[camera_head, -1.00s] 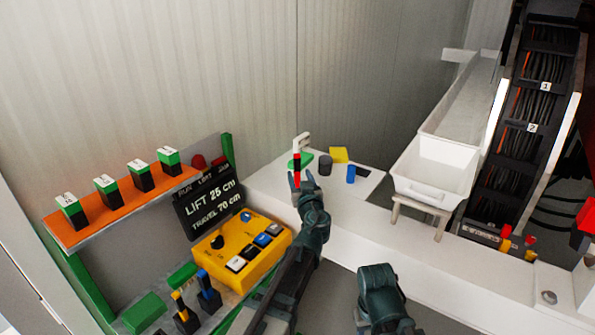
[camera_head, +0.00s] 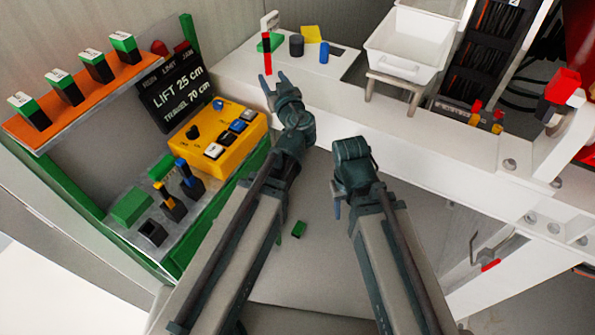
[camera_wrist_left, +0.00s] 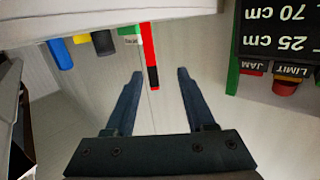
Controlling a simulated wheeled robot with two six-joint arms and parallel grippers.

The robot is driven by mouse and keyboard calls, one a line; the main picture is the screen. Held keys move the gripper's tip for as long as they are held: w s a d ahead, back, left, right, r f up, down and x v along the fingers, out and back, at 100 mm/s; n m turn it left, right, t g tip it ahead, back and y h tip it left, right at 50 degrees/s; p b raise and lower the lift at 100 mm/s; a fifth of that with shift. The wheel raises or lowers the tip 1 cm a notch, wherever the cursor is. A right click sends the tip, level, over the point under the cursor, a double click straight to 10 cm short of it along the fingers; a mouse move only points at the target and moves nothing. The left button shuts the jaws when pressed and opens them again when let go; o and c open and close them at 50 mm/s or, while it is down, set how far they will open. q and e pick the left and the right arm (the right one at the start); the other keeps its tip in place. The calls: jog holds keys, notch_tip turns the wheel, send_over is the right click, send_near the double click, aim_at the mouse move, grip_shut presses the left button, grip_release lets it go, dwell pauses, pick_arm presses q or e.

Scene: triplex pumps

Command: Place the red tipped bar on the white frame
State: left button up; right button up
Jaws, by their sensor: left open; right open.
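A slim bar (camera_head: 267,53) with red and black bands stands near the back wall, at the left end of the white frame (camera_head: 238,72). It also shows in the left wrist view (camera_wrist_left: 150,55), where everything appears upside down. My left gripper (camera_head: 274,78) is open just in front of the bar. In the wrist view the bar lines up with the gap between the fingers (camera_wrist_left: 160,74), with nothing clamped. My right gripper (camera_head: 337,211) points down over the floor, largely hidden by its own wrist. A red-ended grey handle (camera_head: 488,265) sits at lower right.
A green piece (camera_head: 271,42), a dark cylinder (camera_head: 296,45), a yellow block (camera_head: 311,33) and a blue cylinder (camera_head: 324,52) stand beside the bar. A yellow control box (camera_head: 215,139) is left of my left arm. A white bin (camera_head: 405,63) stands right.

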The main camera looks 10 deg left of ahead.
pick_arm(q)
jog(key=s+d+f+m+g+h, duration=0.2)
jog(key=s+f+g, duration=0.6)
jog(key=s+f, duration=0.45)
jog(key=s+d+f+m+g+h, duration=0.5)
jog(key=s+d+f+m+g, duration=0.2)
jog(key=s, duration=0.5)
jog(key=d, duration=0.2)
jog(key=shift+s+d+f, duration=0.2)
jog(key=shift+d+f, duration=0.1)
jog(key=shift+d, duration=0.05)
jog(key=shift+r+p, duration=0.55)
jog(key=shift+p, duration=0.05)
jog(key=shift+d, duration=0.15)
